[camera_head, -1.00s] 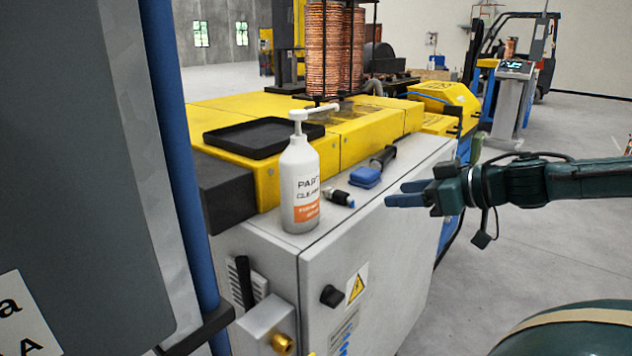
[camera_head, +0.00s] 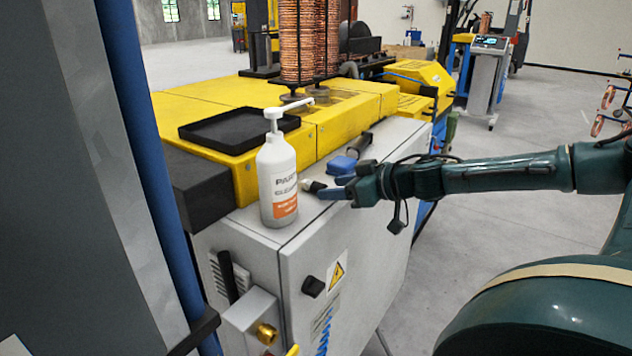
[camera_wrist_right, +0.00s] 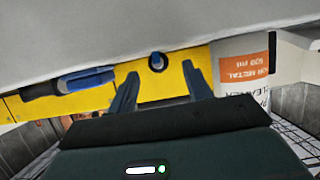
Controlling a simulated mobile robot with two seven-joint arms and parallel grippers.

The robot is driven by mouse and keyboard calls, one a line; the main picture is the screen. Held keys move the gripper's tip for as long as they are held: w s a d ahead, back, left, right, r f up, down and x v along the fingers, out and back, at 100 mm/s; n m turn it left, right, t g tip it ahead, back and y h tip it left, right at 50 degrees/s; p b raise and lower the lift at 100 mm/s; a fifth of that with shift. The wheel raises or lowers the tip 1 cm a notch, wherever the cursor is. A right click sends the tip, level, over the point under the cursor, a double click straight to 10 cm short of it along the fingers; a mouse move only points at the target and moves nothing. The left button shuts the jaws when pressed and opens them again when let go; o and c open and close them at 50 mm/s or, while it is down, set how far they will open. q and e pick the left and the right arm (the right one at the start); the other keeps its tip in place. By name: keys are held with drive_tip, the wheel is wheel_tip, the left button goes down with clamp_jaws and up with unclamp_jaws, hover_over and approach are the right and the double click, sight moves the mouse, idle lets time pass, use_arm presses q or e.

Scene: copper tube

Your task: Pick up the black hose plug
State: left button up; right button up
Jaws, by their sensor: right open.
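The black hose plug (camera_head: 312,185) lies on the grey cabinet top, just right of the white bottle. Its blue end is hidden in the head view by my right gripper (camera_head: 337,187). The right gripper comes in from the right, low over the cabinet top, with its blue-grey fingers pointing at the plug. In the right wrist view the plug (camera_wrist_right: 157,62) shows as a small dark round end with a blue ring. It appears between the two spread fingertips (camera_wrist_right: 160,70), with nothing gripped. I cannot tell whether the fingertips touch it. My left gripper is out of view.
The white pump bottle (camera_head: 277,180) stands close left of the plug. A blue tool with a black handle (camera_head: 341,166) lies just behind the gripper. A black tray (camera_head: 240,143) rests on the yellow machine (camera_head: 340,130). Open floor (camera_head: 540,130) lies to the right.

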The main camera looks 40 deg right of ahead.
sight(313, 186)
drive_tip(key=shift+w+f+b, duration=0.3)
drive_tip(key=shift+w+f, duration=0.2)
drive_tip(key=shift+w, duration=0.05)
drive_tip(key=shift+w+a+f+b, duration=0.15)
drive_tip(key=shift+w+a+b, duration=0.05)
drive_tip(key=shift+w+b, duration=0.3)
drive_tip(key=shift+w+a, duration=0.1)
drive_tip(key=shift+w, duration=0.1)
drive_tip(key=c, duration=1.1)
